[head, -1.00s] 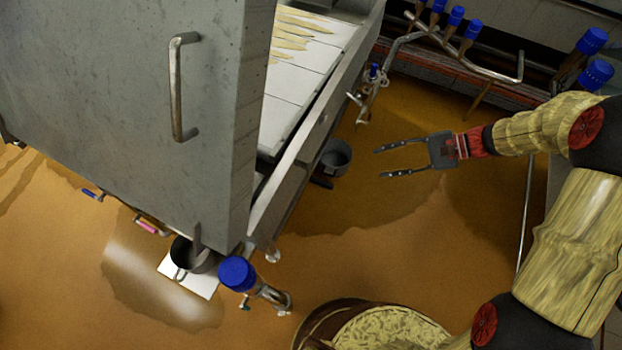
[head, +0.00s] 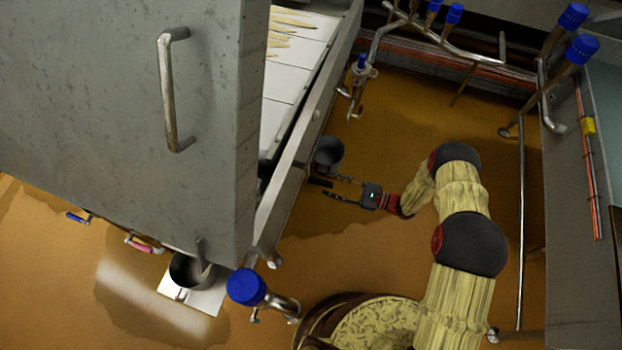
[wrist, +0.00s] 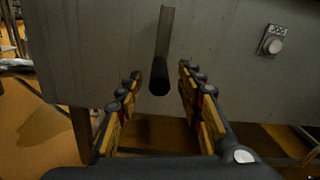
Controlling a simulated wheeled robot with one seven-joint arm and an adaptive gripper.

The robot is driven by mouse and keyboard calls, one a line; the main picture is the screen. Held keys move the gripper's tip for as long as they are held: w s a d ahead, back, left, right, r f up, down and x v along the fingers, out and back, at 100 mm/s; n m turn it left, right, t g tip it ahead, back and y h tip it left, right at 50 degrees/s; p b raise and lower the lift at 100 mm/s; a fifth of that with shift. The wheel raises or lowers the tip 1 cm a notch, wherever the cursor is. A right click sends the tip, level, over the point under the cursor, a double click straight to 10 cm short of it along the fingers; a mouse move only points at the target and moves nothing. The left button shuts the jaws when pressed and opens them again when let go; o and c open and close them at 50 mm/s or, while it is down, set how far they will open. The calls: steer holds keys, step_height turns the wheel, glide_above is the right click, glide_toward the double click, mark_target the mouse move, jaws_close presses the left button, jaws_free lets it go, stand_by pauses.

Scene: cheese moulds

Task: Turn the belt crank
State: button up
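The belt crank (wrist: 165,35) shows in the wrist view as a grey flat arm on the grey metal panel, with a dark round grip (wrist: 160,76) at its lower end. My gripper (wrist: 160,85) is open, with one finger on each side of the grip and a gap to both. In the head view my gripper (head: 331,186) is beside the conveyor's right side, its fingertips close to a small dark bar (head: 319,183) that appears to be the crank's grip. The crank's arm cannot be made out there.
A round knob labelled JOG (wrist: 275,45) is right of the crank. The grey conveyor side rail (head: 295,165) borders the area. Brown floor lies clear between.

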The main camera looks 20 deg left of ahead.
mark_target(309, 179)
steer(key=a, duration=0.2)
steer(key=a+b, duration=0.1)
steer(key=a, duration=0.2)
steer(key=s+a, duration=0.1)
steer(key=a, duration=0.1)
steer(key=shift+a+b, duration=0.2)
steer(key=shift+b, duration=0.1)
jaws_close()
stand_by(0.6)
